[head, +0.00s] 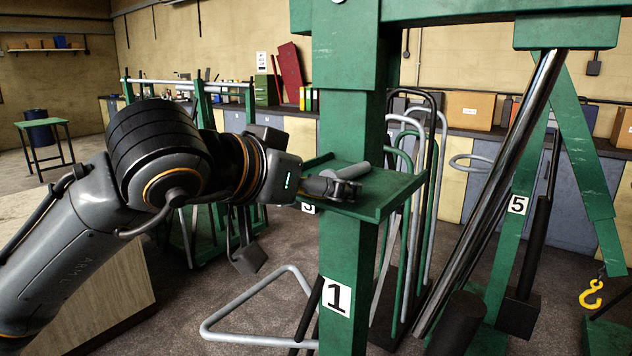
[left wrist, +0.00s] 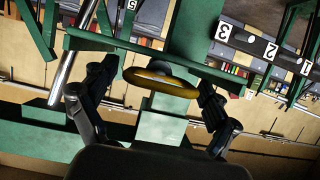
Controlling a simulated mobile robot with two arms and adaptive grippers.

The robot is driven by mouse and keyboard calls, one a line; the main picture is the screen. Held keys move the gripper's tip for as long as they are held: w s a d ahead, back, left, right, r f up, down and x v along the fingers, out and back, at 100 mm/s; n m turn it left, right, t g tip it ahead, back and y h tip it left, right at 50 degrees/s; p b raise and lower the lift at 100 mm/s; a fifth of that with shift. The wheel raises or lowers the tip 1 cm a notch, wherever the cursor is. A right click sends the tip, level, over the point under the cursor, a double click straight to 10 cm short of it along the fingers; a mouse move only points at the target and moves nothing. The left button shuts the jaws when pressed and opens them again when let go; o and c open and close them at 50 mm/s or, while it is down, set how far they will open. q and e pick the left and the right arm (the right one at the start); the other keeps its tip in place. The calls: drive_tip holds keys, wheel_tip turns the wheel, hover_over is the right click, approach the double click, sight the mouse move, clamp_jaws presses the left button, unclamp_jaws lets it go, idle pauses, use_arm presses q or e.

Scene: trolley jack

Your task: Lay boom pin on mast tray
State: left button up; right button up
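The boom pin, a grey cylinder (head: 346,171), shows at the green mast tray (head: 388,186), just behind my left gripper (head: 340,188) in the head view. I cannot tell whether its whole length rests on the tray. In the left wrist view, my left gripper (left wrist: 158,85) has its two dark fingers well apart, one on each side of a yellow ring (left wrist: 160,90). The ring seems to belong to the pin; clear contact with the fingers does not show. In the head view the ring is hidden. My right gripper is in neither view.
The green mast (head: 348,255) with label 1 stands under the tray. A slanted shiny cylinder (head: 500,180) and a green post with label 5 (head: 518,205) stand to the right. A yellow hook (head: 591,294) hangs at far right. Bent tube frames (head: 270,325) stand around the mast.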

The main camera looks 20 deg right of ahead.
use_arm(q)
drive_tip(key=shift+r, duration=0.15)
drive_tip(key=b+v, duration=0.2)
drive_tip(key=v, duration=1)
